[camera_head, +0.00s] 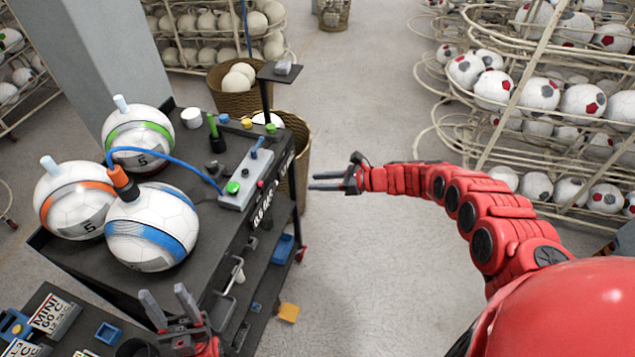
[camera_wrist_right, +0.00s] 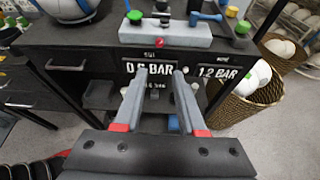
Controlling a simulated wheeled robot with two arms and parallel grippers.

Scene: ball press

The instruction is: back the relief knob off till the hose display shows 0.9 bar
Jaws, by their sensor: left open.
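The grey control box (camera_head: 247,176) stands on the black cart top, with a green button (camera_head: 232,187), a small red knob (camera_head: 261,184) on its front and a blue lever (camera_head: 256,147). I cannot tell from labels which is the relief knob. In the right wrist view the box (camera_wrist_right: 185,36) is ahead, with the red knob (camera_wrist_right: 160,43) on its face. Below it the right display (camera_wrist_right: 216,72) reads 1.2 BAR; the left one (camera_wrist_right: 150,68) seems to read 0.8 BAR, blurred. My right gripper (camera_head: 325,182) is open and empty, right of the cart. My left gripper (camera_head: 168,304) is open and empty at the near side.
Three balls stand on the cart, including a blue-striped ball (camera_head: 152,228) with an orange-black fitting (camera_head: 123,183) and a blue hose (camera_head: 170,159). Wicker baskets (camera_head: 292,160) stand behind the cart. Ball racks (camera_head: 545,110) are at right. The floor between is clear.

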